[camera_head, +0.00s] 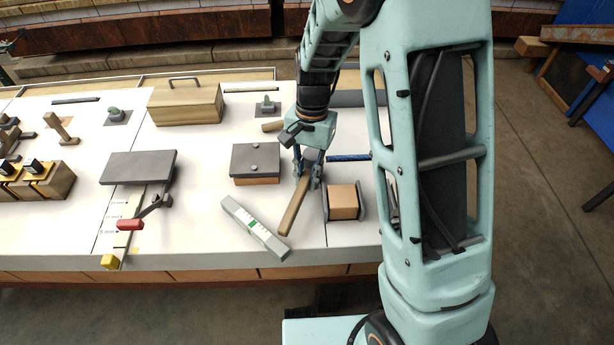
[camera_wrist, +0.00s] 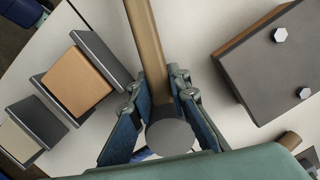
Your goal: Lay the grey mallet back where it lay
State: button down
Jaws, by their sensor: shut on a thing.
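My gripper (camera_head: 308,182) is over the right part of the white table, shut on the mallet's wooden handle (camera_head: 294,207). In the wrist view the fingers (camera_wrist: 159,92) close on the handle from both sides, near the mallet's round grey head (camera_wrist: 170,137). The handle runs away from the fingers to the top of the wrist view. I cannot tell whether the mallet touches the table.
A dark-lidded box (camera_head: 255,160) with two bolts stands left of my gripper. A wooden block between dark plates (camera_head: 343,202) is to its right. A grey level (camera_head: 254,228) lies in front. A wooden rod end (camera_head: 272,126) and blue bar (camera_head: 350,157) lie behind.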

jog(key=c, duration=2.1)
grip_release()
jog(key=shift+f, duration=0.1)
notch_tip(320, 180, up, 12)
jog(key=w+p, duration=0.1)
jog(key=p, duration=0.1)
jog(key=shift+w+d, duration=0.35)
jog(key=shift+d, duration=0.1)
